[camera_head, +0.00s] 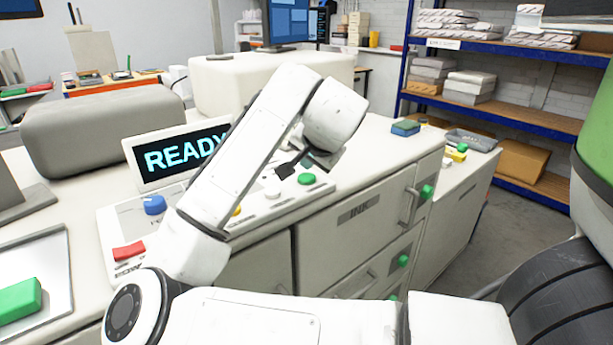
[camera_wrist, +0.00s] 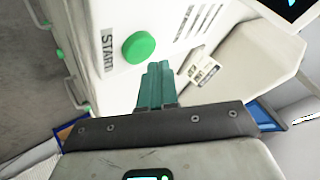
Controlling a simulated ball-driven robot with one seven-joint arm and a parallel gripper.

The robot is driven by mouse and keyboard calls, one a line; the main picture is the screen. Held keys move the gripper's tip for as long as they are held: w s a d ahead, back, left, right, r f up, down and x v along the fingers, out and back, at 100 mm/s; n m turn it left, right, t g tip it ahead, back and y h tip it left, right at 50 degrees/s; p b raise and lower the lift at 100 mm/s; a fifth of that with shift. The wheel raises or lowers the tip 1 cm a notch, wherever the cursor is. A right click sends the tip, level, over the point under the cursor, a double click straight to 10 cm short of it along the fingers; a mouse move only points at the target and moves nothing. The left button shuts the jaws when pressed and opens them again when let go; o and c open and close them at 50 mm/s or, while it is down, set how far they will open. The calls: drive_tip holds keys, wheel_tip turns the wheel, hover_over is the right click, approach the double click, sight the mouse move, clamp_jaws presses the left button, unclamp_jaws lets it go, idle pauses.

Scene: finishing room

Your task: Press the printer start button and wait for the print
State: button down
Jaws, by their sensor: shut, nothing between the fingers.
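The printer's display (camera_head: 183,152) reads READY. On the panel below it, a round green button (camera_head: 307,179) sits at the right end. In the wrist view the green button (camera_wrist: 138,47) has the word START printed beside it. My gripper (camera_head: 284,170) is over the panel's right part, just left of the green button. In the wrist view my gripper's teal fingers (camera_wrist: 157,68) are together and empty, with their tips next to the button. Whether they touch the panel cannot be told. My arm hides part of the display and panel.
A tray with a green block (camera_head: 20,299) is at the left. A blue-framed shelf (camera_head: 500,48) stands behind right. Grey floor (camera_head: 525,215) shows at the right.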

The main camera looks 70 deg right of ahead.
sight(309, 178)
idle(0.4)
drive_tip(key=shift+f, duration=0.4)
drive_tip(key=shift+f+b, duration=0.35)
idle(0.5)
idle(0.4)
drive_tip(key=shift+r+p, duration=0.8)
drive_tip(key=shift+r, duration=0.1)
wheel_tip(309, 178, up, 5)
drive_tip(key=p, duration=0.4)
idle(4.4)
